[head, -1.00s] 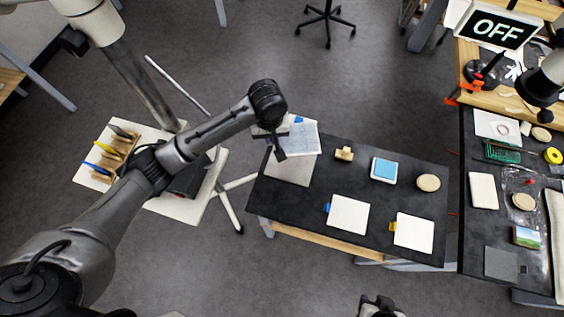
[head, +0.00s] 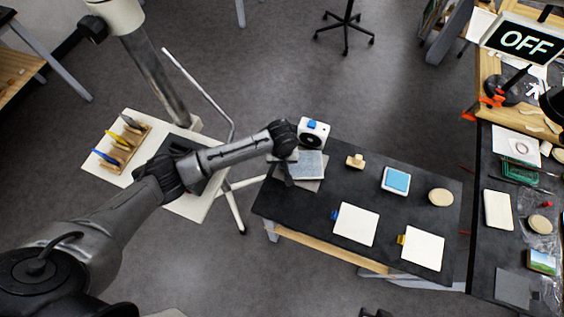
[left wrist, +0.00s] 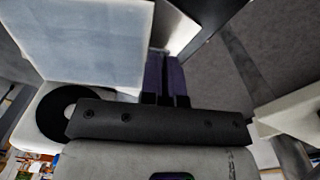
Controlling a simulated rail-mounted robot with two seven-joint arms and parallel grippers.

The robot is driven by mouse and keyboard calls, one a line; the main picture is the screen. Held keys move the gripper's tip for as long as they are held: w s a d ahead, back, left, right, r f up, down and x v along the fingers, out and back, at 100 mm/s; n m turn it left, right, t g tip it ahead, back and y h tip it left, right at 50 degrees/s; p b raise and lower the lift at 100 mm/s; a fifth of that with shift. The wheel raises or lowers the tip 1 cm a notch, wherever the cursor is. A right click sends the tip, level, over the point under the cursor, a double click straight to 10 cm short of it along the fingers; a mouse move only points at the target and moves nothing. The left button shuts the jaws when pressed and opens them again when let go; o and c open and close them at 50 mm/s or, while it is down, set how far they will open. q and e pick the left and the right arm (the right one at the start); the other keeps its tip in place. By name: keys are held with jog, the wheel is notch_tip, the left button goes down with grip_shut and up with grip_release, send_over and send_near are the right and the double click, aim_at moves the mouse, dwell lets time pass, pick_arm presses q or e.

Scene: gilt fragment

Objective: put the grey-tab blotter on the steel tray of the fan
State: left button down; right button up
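The blotter, a pale blue-grey sheet (head: 311,164), is over the steel tray (head: 312,184) in front of the white fan (head: 313,134). My left gripper (head: 288,178) is at the sheet's left edge. In the left wrist view the sheet (left wrist: 85,40) fills the upper left, and the purple fingers (left wrist: 166,75) are close together at its edge. They appear shut on its tab, which is hidden between them, so its colour does not show. I cannot tell whether the sheet touches the tray. A dark bit of my right gripper (head: 376,314) shows at the bottom edge.
The black table also holds a wooden stamp (head: 355,161), a blue pad (head: 396,181), a round disc (head: 440,197), a blue-tab blotter (head: 356,223) and a yellow-tab blotter (head: 423,248). An OFF sign (head: 524,40) stands at upper right.

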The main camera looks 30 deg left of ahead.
pick_arm(q)
jog(key=shift+f, duration=0.55)
jog(key=shift+f, duration=0.15)
jog(key=c, duration=1.3)
grip_release()
jog(key=shift+c, duration=0.2)
notch_tip(320, 180, up, 12)
jog(key=p, duration=0.1)
